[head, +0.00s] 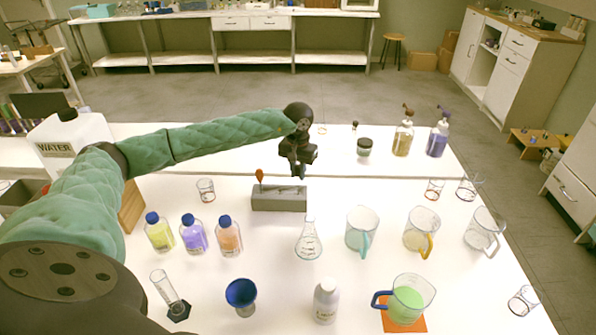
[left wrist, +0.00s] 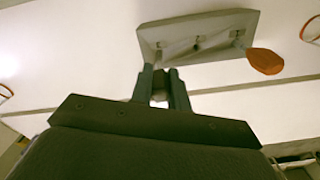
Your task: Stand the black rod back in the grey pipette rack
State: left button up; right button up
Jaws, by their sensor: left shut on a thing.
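My left gripper (head: 298,172) is above the right part of the grey pipette rack (head: 278,198), near its back edge. It is shut on the black rod, which shows only as a small dark piece (left wrist: 173,75) between the fingers (left wrist: 165,88) in the left wrist view. Most of the rod is hidden, so I cannot tell its tilt. The rack's top with its holes also shows in the left wrist view (left wrist: 215,44), just beyond the fingertips. An orange-brown paddle-shaped piece (head: 259,176) stands up at the rack's left end. My right gripper is not in view.
Blue-capped bottles (head: 194,235) stand left of front of the rack. A conical flask (head: 309,243) and a glass beaker with a teal handle (head: 361,232) stand front right. A small glass (head: 206,190) stands left.

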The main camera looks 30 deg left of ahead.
pick_arm(q)
jog(key=shift+f, duration=0.3)
jog(key=o, duration=0.9)
jog(key=shift+r, duration=0.15)
jog(key=shift+r+p, duration=0.3)
jog(key=shift+r, duration=2.1)
jog(key=shift+r+p, duration=0.45)
jog(key=shift+r, duration=2.05)
